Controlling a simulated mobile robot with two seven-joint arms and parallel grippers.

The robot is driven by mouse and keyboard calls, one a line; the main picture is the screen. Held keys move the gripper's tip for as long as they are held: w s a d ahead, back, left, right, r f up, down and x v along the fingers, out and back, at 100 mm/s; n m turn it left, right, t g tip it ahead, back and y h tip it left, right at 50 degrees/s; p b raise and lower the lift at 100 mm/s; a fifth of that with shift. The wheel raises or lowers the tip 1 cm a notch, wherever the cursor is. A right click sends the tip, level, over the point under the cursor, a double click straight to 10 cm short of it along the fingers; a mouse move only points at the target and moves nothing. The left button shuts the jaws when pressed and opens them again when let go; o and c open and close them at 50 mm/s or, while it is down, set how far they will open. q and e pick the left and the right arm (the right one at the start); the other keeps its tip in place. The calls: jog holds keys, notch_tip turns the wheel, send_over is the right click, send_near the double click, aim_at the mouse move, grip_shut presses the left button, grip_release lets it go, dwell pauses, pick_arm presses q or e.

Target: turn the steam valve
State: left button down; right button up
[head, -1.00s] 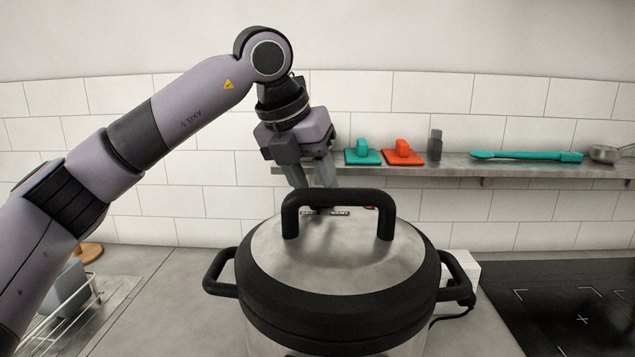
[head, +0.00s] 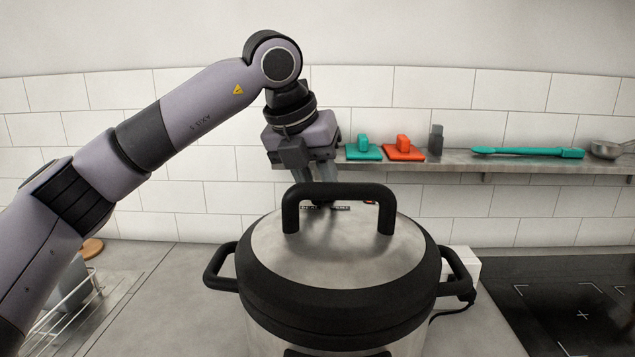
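A large pot-shaped cooker (head: 340,315) with a steel lid (head: 335,250) and black rim stands on the counter in the middle. A black arched handle (head: 338,190) spans its lid. A small dark labelled strip (head: 340,208) shows behind the handle; the steam valve itself is mostly hidden by the handle and my fingers. My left gripper (head: 318,190) points down at the back of the lid, behind the handle. Its fingertips are largely hidden by the handle, so I cannot tell its opening or whether it touches the valve. My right gripper is not in view.
A wall shelf (head: 460,163) behind holds a teal item (head: 362,150), an orange item (head: 404,150), a grey item, a teal utensil (head: 528,152) and a metal pan. A black hob (head: 570,300) lies right. A wire rack (head: 75,305) is at left.

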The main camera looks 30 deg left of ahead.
pick_arm(q)
jog(key=shift+d+f+n+y+b, duration=0.1)
jog(key=shift+d+n+y+b, duration=0.15)
jog(key=shift+n, duration=0.3)
jog(key=shift+n+y+b, duration=0.15)
jog(key=shift+n+b, duration=0.15)
jog(key=shift+n, duration=0.25)
jog(key=n, duration=0.1)
jog(key=n+y+b, duration=0.1)
jog(key=shift+w+d+n, duration=0.1)
jog(key=shift+d+n, duration=0.15)
jog(key=shift+n, duration=0.05)
jog(key=shift+w+d+n+y, duration=0.1)
jog(key=shift+d+n+y, duration=0.1)
jog(key=shift+n+y, duration=0.65)
jog(key=shift+w+d+n+b, duration=0.15)
jog(key=shift+n+b, duration=0.2)
jog(key=shift+n, duration=0.9)
jog(key=shift+g, duration=0.3)
jog(key=c, duration=1.1)
grip_release()
jog(key=shift+r, duration=0.2)
